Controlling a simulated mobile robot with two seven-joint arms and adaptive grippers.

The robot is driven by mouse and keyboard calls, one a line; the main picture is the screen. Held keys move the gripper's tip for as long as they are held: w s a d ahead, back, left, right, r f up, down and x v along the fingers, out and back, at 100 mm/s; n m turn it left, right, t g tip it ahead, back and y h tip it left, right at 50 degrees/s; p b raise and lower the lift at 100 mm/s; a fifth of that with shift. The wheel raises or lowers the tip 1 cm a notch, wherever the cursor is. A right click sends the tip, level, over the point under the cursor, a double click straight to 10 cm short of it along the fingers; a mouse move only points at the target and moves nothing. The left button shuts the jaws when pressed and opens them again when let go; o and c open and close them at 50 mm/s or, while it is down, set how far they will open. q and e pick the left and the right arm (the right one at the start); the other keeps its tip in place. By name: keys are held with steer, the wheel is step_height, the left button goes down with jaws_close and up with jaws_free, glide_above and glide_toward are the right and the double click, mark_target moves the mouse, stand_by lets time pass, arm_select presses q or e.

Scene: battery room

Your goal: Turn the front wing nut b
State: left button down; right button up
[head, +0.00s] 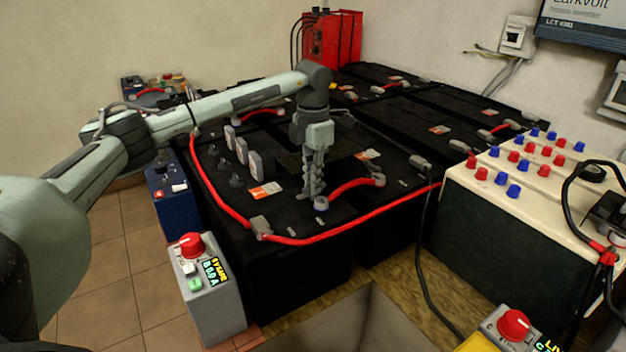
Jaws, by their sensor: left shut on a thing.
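My left gripper (312,192) points straight down over the top of the front black battery (285,215). Its fingers are shut at the battery top, on a small part that they hide; from its place this looks like the front wing nut b. Just beside the fingertips, on the near side, is a round grey terminal (321,204) with a bluish top. A short red cable (350,187) runs from there to a grey terminal clamp at the right. My right gripper is not in view.
A long red cable (330,238) runs along the battery's front edge. Grey upright plates (241,150) stand left of the gripper. A control box with a red knob (191,245) is at the front left. A cream-topped unit (545,190) with red and blue caps stands at the right.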

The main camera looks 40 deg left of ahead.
arm_select(q)
steer(key=c, duration=1.6)
jaws_free()
step_height(320, 180, up, 12)
steer(key=shift+s, duration=0.1)
